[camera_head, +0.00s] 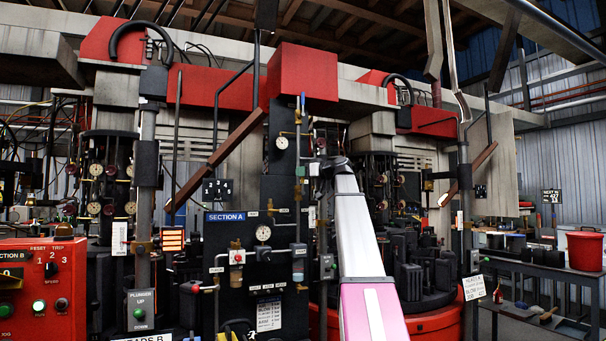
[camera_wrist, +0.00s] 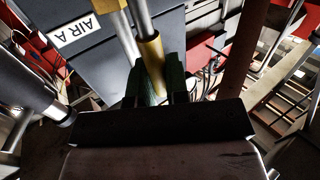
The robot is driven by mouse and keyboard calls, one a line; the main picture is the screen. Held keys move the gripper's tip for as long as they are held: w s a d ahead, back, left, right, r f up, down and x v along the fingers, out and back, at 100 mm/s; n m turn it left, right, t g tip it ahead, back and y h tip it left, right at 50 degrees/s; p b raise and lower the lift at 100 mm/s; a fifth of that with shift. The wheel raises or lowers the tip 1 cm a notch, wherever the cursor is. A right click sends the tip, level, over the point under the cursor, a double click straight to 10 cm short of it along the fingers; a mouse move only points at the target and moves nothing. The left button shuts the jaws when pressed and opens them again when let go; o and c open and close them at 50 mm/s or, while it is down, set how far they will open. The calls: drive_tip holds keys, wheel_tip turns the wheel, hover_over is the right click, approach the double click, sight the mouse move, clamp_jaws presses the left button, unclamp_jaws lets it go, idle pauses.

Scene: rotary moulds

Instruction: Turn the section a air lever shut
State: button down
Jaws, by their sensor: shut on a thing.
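The section A air lever shows in the wrist view as a yellow bar (camera_wrist: 151,52), beside a dark panel with a white AIR A label (camera_wrist: 73,30) that appears upside down. My gripper (camera_wrist: 157,85) has its dark green fingers on either side of the bar's near end and is shut on it. The far end of the bar runs up against a pale metal pipe (camera_wrist: 124,38). In the head view my gripper (camera_head: 334,164) is a dark shape at the end of my arm, in front of the machine right of the SECTION A sign (camera_head: 226,217). The lever is not clear there.
A gauge and pipe panel (camera_head: 263,234) stands left of my arm. Dark moulds (camera_head: 413,282) on a red round base are to the right. A red control box (camera_head: 42,290) is at lower left. A bench with a red bucket (camera_head: 585,250) stands at far right.

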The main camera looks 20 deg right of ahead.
drive_tip(key=s+a+f+n+g+h, duration=0.1)
drive_tip(key=a+f+n+g+h, duration=0.1)
drive_tip(key=a+f+n+h, duration=0.6)
drive_tip(key=shift+f+n+h, duration=0.3)
drive_tip(key=shift+n+h, duration=0.8)
drive_tip(key=shift+n, duration=0.5)
drive_tip(key=shift+a, duration=0.1)
drive_tip(key=c, duration=1.1)
unclamp_jaws()
drive_tip(key=v, duration=1.1)
drive_tip(key=shift+w, duration=0.1)
